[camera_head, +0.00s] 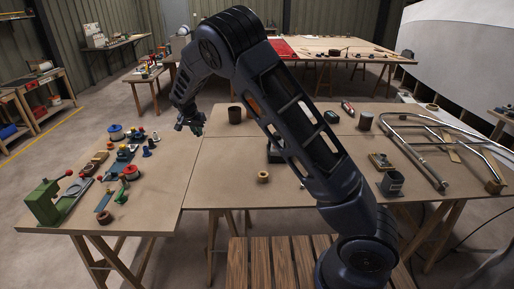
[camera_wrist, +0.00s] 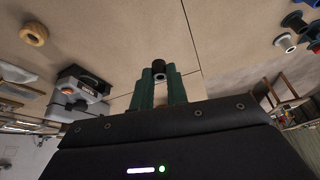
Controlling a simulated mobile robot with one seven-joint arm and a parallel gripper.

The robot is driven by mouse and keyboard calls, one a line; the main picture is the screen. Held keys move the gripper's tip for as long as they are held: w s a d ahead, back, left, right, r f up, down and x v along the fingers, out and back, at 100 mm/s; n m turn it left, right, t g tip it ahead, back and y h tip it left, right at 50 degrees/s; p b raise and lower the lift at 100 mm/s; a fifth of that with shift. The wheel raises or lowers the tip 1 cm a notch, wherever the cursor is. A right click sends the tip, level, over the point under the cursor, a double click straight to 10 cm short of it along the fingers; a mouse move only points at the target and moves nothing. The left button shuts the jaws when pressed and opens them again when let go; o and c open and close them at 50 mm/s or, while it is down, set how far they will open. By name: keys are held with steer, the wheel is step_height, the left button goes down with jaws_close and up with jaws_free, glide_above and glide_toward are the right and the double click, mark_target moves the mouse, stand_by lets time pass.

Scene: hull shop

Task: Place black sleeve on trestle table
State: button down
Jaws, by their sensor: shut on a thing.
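The black sleeve (camera_wrist: 159,67) is a short dark cylinder with an open end, held between the green fingertips of my gripper (camera_wrist: 158,82) in the wrist view. In the head view my gripper (camera_head: 191,124) is at the end of my arm, in the air above the wooden tabletops near the gap between them. The sleeve is too small and dark to make out there. The trestle table (camera_head: 222,172) has a pale brown top, seen behind and beside my arm. My arm hides part of its middle.
A left bench (camera_head: 150,190) holds a green vise-like tool (camera_head: 45,203) and several small colourful parts. The tabletop's front left is clear.

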mark_target(204, 170)
step_height(204, 170, down, 20)
stand_by(0.7)
steer(key=shift+f, duration=0.1)
steer(key=c, duration=1.4)
jaws_free()
steer(key=v, duration=1.2)
steer(key=shift+s, duration=0.1)
